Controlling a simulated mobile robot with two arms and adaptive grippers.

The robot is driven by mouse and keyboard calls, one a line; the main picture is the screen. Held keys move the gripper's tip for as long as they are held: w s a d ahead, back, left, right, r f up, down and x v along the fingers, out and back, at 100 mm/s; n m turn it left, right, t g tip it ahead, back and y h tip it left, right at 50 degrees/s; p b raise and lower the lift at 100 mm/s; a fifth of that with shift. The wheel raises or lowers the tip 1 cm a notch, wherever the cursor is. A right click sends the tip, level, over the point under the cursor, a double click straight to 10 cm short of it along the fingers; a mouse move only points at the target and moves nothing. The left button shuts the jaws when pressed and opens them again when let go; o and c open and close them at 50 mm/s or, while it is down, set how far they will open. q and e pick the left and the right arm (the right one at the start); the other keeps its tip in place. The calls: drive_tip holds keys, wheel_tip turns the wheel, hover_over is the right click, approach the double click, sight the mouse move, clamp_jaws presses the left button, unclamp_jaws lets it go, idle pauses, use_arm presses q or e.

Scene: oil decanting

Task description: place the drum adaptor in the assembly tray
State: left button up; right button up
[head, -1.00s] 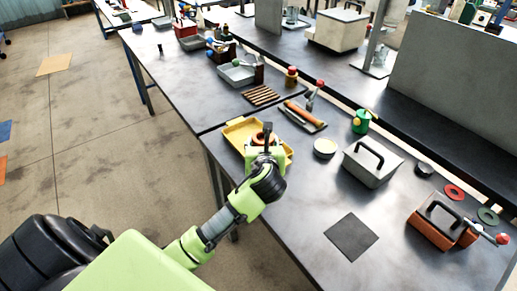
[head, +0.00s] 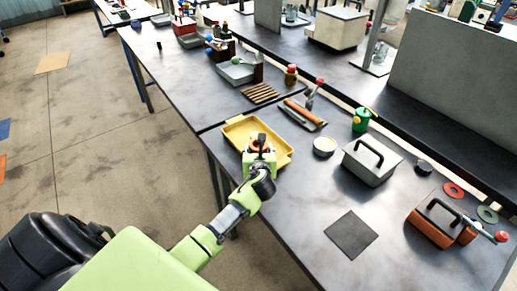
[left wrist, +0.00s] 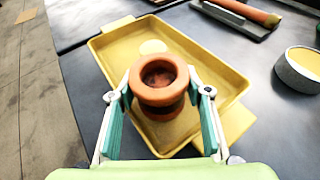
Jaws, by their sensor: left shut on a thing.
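The drum adaptor is an orange ring-shaped piece (left wrist: 160,78) with a darker lower part, held upright between the fingers of my left gripper (left wrist: 161,98). In the head view, my left gripper (head: 259,148) is over the yellow assembly tray (head: 239,131), with a bit of the orange adaptor showing at its fingers. The tray (left wrist: 225,83) is shallow, with a handle tab at each end. The adaptor hides part of the tray floor, and I cannot tell whether its bottom touches it. My right gripper is not in view.
A pale round mark or disc (left wrist: 153,47) shows on the tray floor behind the adaptor. A round tin (head: 324,146) and a grey block with a black handle (head: 370,163) stand to the right. A long-handled tool (head: 304,113) lies behind. A dark mat (head: 352,235) lies at the front.

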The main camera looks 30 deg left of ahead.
use_arm(q)
drive_tip(key=o, duration=1.2)
drive_tip(key=shift+f, duration=0.1)
drive_tip(key=shift+c, duration=0.2)
drive_tip(key=shift+r, duration=0.2)
drive_tip(key=v, duration=1.2)
drive_tip(key=shift+f, duration=0.1)
